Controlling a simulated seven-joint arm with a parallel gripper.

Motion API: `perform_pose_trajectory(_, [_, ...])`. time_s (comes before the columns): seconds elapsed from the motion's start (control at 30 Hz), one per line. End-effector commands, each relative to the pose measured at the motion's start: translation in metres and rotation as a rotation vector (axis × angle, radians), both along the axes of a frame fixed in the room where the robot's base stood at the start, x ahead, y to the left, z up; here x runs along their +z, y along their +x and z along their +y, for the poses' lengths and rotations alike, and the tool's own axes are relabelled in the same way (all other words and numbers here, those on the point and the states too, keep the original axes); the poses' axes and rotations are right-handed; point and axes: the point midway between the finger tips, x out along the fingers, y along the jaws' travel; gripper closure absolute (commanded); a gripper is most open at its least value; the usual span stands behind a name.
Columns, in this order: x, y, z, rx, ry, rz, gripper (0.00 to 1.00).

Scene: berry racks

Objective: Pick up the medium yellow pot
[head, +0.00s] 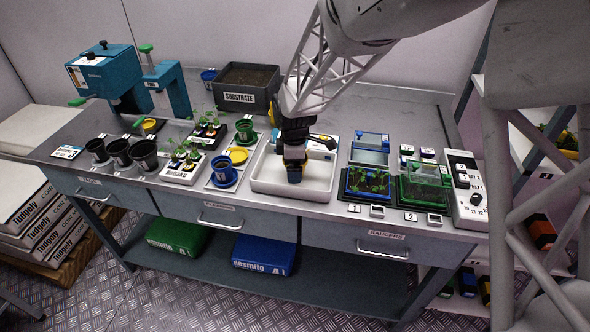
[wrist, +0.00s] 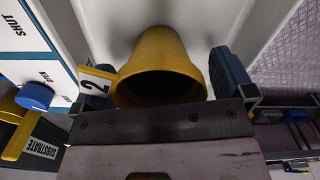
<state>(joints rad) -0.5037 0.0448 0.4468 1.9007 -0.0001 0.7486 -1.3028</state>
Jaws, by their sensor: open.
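The yellow pot (wrist: 158,52) shows in the wrist view with its dark open mouth toward the camera. It is in the white tray (head: 262,176), between the two fingers of my gripper (wrist: 162,84). The right finger has a blue pad and stands a little apart from the pot; the left finger is partly hidden behind a yellow tag marked 2 (wrist: 97,81). In the head view my gripper (head: 294,172) points down into the tray and hides most of the pot. The gripper is open.
A box with SHUT and OPEN marks and a blue knob (wrist: 34,96) is close on the wrist view's left. Left of the tray are a blue pot (head: 223,172) and yellow saucer (head: 238,155). Seedling trays (head: 368,184) stand right, the substrate bin (head: 245,90) behind.

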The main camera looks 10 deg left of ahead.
Motion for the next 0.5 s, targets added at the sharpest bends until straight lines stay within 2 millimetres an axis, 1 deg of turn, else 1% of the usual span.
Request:
perform_pose_trajectory(0.37, [0.0001,0.0,0.0,0.0,0.0,0.0,0.0])
perform_pose_trajectory(0.47, [0.0001,0.0,0.0,0.0,0.0,0.0,0.14])
perform_pose_trajectory(0.5, [0.0001,0.0,0.0,0.0,0.0,0.0,0.2])
